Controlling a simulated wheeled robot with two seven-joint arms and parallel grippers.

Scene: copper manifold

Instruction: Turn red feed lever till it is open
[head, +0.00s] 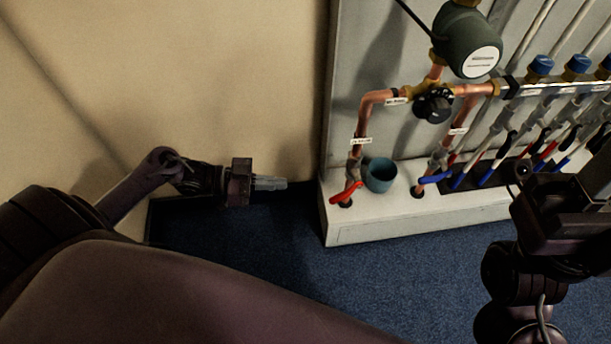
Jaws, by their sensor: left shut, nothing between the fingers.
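The red feed lever (346,193) sits low on the left vertical copper pipe of the manifold, just above the white base. It slants down to the left in the picture. My left gripper (286,184) is shut and empty, to the left of the red lever and apart from it, pointing right. My right arm shows at the right edge, and its dark gripper body (565,205) is in front of the board's right part. The right fingertips cannot be made out.
A blue lever (436,178) is on the second copper pipe. Several red and blue levers line the right side. A dark green pump (460,42) hangs above. Blue floor is clear in front.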

